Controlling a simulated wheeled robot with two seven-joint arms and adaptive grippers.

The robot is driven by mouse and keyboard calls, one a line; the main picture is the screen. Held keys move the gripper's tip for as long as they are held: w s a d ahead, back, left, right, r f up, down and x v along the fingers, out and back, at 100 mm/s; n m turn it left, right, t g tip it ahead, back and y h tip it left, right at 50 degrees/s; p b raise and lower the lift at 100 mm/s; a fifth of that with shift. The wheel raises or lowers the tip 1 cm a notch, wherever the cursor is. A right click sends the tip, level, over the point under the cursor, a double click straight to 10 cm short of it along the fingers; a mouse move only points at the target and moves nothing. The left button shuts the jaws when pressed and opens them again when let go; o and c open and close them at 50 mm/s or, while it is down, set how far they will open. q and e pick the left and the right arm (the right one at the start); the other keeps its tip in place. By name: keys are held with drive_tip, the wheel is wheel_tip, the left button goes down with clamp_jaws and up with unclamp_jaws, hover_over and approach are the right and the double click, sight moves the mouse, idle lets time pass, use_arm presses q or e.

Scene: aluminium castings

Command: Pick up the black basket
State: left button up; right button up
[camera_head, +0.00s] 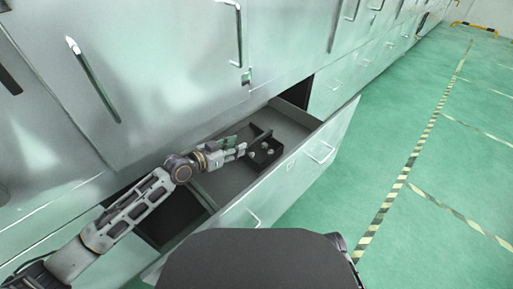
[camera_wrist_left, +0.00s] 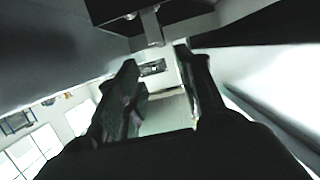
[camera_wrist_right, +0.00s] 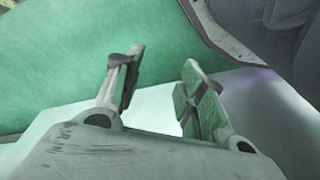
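The black basket (camera_head: 262,144) lies inside the open drawer (camera_head: 232,178), with a few small light round parts showing in it. My left gripper (camera_head: 241,149) reaches into the drawer from the left, its fingertips at the basket's left side; I cannot tell whether they touch it. In the left wrist view my left gripper (camera_wrist_left: 163,85) has its fingers apart, with a dark object beyond them at the top that I cannot identify for sure. In the right wrist view my right gripper (camera_wrist_right: 160,75) is open and empty above the green floor.
A grey metal cabinet (camera_head: 160,60) with closed drawers and bar handles fills the left and back. The open drawer's front panel (camera_head: 295,170) juts out towards the aisle. The green floor (camera_head: 440,150) on the right is clear, with striped marking lines.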

sight(250, 144)
use_arm(q)
drive_tip(key=shift+b+x, duration=0.7)
drive_tip(key=shift+x, duration=3.3)
drive_tip(key=shift+w+d+f, duration=0.15)
drive_tip(key=shift+d+f, duration=0.05)
use_arm(e)
drive_tip(key=shift+w+a+r, duration=0.15)
drive_tip(key=shift+r, duration=0.4)
drive_tip(key=shift+w+a+r, duration=0.1)
drive_tip(key=shift+r, duration=0.4)
drive_tip(key=shift+s, duration=0.1)
use_arm(q)
drive_tip(key=shift+w, duration=0.1)
use_arm(e)
drive_tip(key=shift+f, duration=0.1)
